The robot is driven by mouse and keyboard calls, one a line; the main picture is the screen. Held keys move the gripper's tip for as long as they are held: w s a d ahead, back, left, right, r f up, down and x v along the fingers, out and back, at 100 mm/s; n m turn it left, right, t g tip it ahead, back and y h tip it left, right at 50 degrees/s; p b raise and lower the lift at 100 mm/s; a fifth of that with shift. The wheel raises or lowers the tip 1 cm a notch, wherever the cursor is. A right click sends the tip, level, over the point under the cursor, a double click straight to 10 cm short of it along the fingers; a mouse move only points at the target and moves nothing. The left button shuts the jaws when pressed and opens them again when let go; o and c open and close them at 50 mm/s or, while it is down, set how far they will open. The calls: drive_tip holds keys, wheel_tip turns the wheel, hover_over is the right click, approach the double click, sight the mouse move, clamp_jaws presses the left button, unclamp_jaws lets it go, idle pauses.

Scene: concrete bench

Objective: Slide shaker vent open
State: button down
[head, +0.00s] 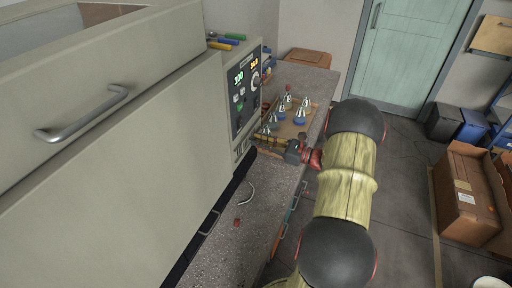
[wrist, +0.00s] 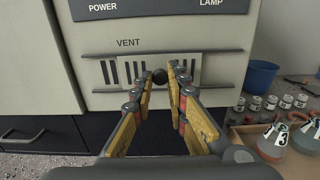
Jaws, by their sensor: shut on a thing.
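The shaker (head: 130,110) is a large beige cabinet with a control panel at its right end. In the wrist view its lower front panel (wrist: 220,85) carries the label VENT above a pale slotted vent plate (wrist: 120,73). Dark slots show on both sides of a small round black knob (wrist: 159,75) at the plate's middle. My gripper (wrist: 160,77) is shut on the knob, one fingertip at each side. How far the vent is open I cannot tell.
The wrist view shows small labelled jars (wrist: 270,103) and a blue cup (wrist: 259,76).

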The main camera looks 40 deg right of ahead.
sight(254, 132)
drive_tip(key=d, duration=0.1)
drive_tip(key=w+d, duration=0.1)
drive_tip(key=d, duration=0.2)
drive_tip(key=shift+w+d, duration=0.1)
drive_tip(key=shift+w, duration=0.3)
drive_tip(key=shift+w+d, duration=0.1)
drive_tip(key=shift+d, duration=0.2)
drive_tip(key=shift+r, duration=0.1)
drive_tip(key=c, duration=1.8)
unclamp_jaws()
drive_tip(key=shift+d, duration=0.1)
drive_tip(key=shift+o, duration=0.3)
drive_tip(key=v, duration=1.2)
